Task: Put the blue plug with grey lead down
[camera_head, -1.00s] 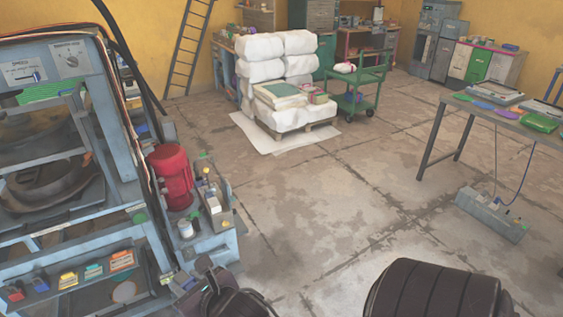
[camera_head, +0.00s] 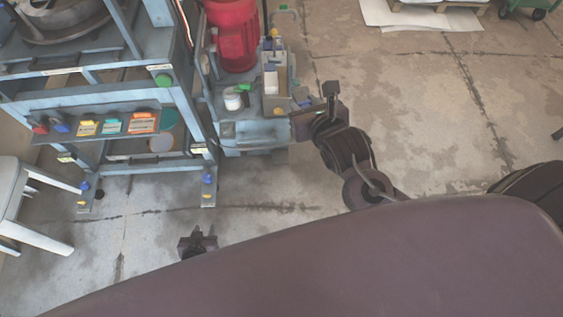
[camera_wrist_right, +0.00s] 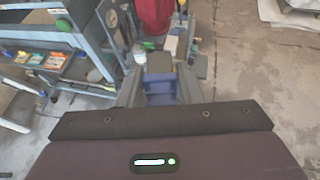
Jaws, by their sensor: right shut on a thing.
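My right gripper (camera_wrist_right: 160,88) is shut on the blue plug (camera_wrist_right: 161,78), a small blue piece showing between the fingers in the right wrist view. In the head view my right gripper (camera_head: 304,112) is beside the machine's side unit; the plug is too small to make out there. I cannot make out the plug's grey lead with certainty. My left gripper (camera_head: 197,244) shows small and dark over bare floor at the lower left, partly hidden by my own body. I cannot tell whether its jaws are open.
The blue-grey press (camera_head: 180,110) stands at the left, with a shelf of coloured boxes (camera_head: 113,126). A red motor (camera_head: 232,35) and a white jar (camera_head: 233,101) are on its side unit. A pale chair (camera_head: 30,205) is at the far left.

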